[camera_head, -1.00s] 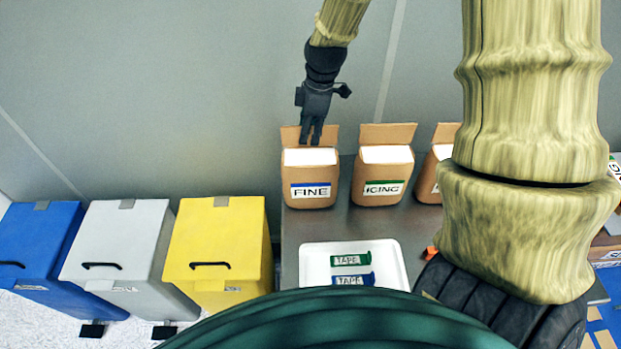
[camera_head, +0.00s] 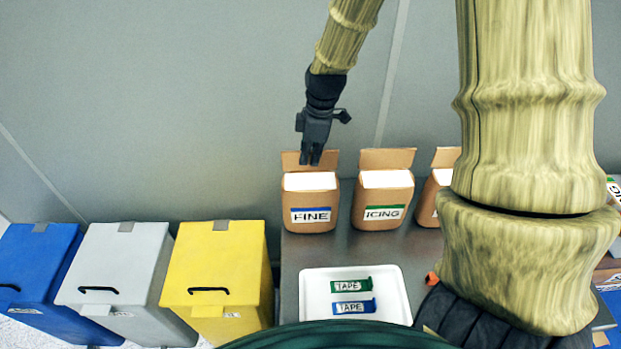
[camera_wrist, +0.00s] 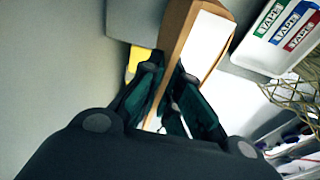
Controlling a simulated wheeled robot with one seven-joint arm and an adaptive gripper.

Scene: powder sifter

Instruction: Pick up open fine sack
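The open fine sack (camera_head: 310,217) is a brown paper bag with a blue-edged FINE label and a white top. It stands upright on the grey table, its back flap (camera_head: 290,161) raised. My gripper (camera_head: 311,162) points down at that flap, its fingertips just above the white top. In the wrist view the two dark fingers of my gripper (camera_wrist: 168,95) are apart, with the sack's brown side (camera_wrist: 178,28) seen between and beyond them. I cannot tell whether either finger touches the flap.
An ICING sack (camera_head: 382,211) stands close to the right, with another sack (camera_head: 428,210) beyond it. A white tray (camera_head: 315,310) with green and blue tape lies in front. Yellow (camera_head: 215,260), grey (camera_head: 125,265) and blue (camera_head: 35,265) bins stand left of the table (camera_head: 290,262). A wall is behind.

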